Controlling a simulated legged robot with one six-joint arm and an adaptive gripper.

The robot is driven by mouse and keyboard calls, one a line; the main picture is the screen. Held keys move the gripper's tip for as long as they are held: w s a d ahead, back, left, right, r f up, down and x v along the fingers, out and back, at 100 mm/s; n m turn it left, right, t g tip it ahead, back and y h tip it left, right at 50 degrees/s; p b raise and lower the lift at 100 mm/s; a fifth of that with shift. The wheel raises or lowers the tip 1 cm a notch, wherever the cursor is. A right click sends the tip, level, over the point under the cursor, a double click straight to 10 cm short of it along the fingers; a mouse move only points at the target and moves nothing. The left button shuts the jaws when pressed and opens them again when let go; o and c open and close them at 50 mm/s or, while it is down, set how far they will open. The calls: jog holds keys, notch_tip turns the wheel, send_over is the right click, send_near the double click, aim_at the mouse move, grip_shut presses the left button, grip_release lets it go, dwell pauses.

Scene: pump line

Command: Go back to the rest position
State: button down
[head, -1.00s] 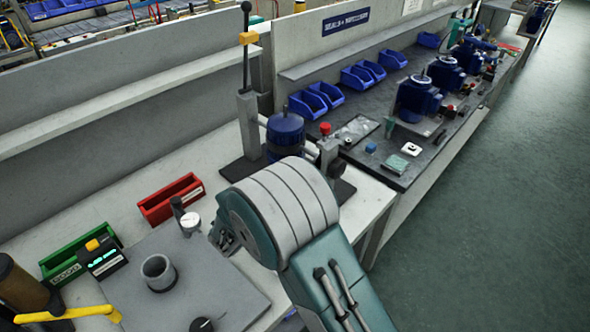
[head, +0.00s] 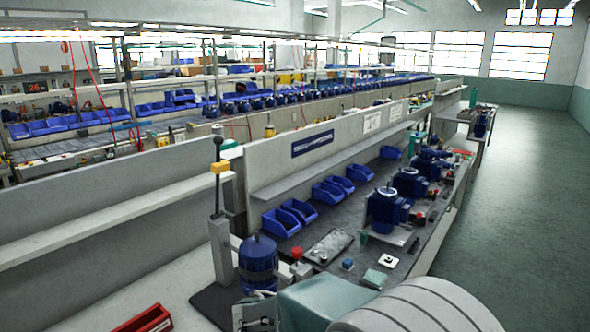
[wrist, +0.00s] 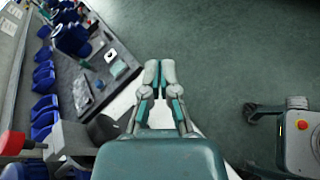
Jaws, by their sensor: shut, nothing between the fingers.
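My gripper (wrist: 159,72) shows in the wrist view with its two fingers together and nothing between them. It hangs over the green floor, just right of the bench edge. In the head view only parts of my arm show, along the bottom edge; the fingers cannot be made out there. The pump station with a blue pump (head: 258,262) and a tall black-handled lever (head: 218,185) stands left of my arm. A red cap (wrist: 13,143) shows at the lower left of the wrist view.
The long bench (head: 327,270) runs away to the right with blue bins (head: 298,211), blue motors (head: 383,210) and small parts. A red tray (head: 147,320) lies at the bottom left. A low wall (head: 110,200) stands behind. The green floor (head: 510,220) on the right is open.

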jog(key=s+d+r+m+y, duration=0.2)
jog(key=s+m+y, duration=0.5)
jog(key=s+m, duration=0.2)
jog(key=s+d+r+m+y, duration=0.2)
jog(key=s+m+y, duration=0.4)
jog(key=s+m, duration=0.3)
jog(key=s+d, duration=0.1)
jog(key=s, duration=0.1)
jog(key=shift+s+d+r+y, duration=0.15)
jog(key=shift+s+r+y, duration=0.1)
jog(key=shift+s+y, duration=0.15)
